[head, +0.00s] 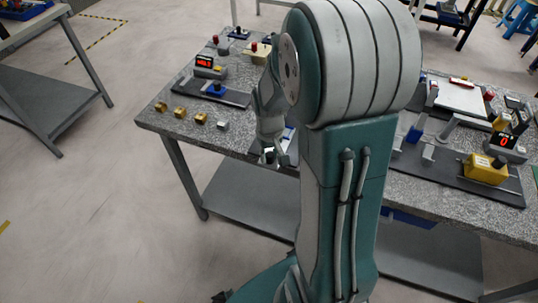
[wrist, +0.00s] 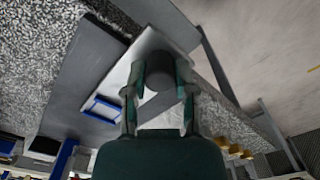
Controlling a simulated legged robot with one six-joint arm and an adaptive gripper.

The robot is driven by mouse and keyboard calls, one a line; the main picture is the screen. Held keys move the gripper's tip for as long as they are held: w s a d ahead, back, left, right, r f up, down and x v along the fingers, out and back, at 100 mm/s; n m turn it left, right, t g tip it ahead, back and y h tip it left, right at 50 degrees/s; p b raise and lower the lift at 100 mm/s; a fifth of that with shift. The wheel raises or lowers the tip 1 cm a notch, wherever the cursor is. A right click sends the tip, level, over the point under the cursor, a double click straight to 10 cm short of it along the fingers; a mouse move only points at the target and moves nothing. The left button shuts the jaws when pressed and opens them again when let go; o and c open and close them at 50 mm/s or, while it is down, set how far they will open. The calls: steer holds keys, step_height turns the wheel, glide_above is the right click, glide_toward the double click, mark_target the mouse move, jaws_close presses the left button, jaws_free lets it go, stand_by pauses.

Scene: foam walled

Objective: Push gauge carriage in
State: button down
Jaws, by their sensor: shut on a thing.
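Two gauge-like devices stand on the speckled table. At the left, a blue block (head: 215,90) sits on another dark base in front of a second red display (head: 204,63). I cannot tell which is the gauge carriage. My gripper (head: 272,158) is at the table's front edge, between the two devices. In the wrist view, my gripper (wrist: 158,100) is shut on a dark grey cylinder (wrist: 160,72), above a pale plate.
Small yellow blocks (head: 180,112) and a grey one (head: 222,125) line the table's front left. A blue frame (wrist: 103,107) lies on the pale plate in the wrist view. A white tray (head: 460,97) is at the back right. My arm hides the table's middle.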

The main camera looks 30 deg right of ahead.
mark_target(285, 128)
steer(key=w+d, duration=0.2)
steer(key=d, duration=0.1)
steer(key=w+d, duration=0.3)
steer(key=d, duration=0.1)
steer(key=w+d, duration=0.3)
steer(key=shift+d+f, duration=0.1)
steer(key=shift+d, duration=0.05)
steer(key=c, duration=0.5)
jaws_free()
steer(key=shift+c, duration=0.2)
steer(key=shift+o, duration=0.6)
steer(key=shift+w+d, duration=0.1)
steer(key=shift+d, duration=0.05)
step_height(285, 128, up, 12)
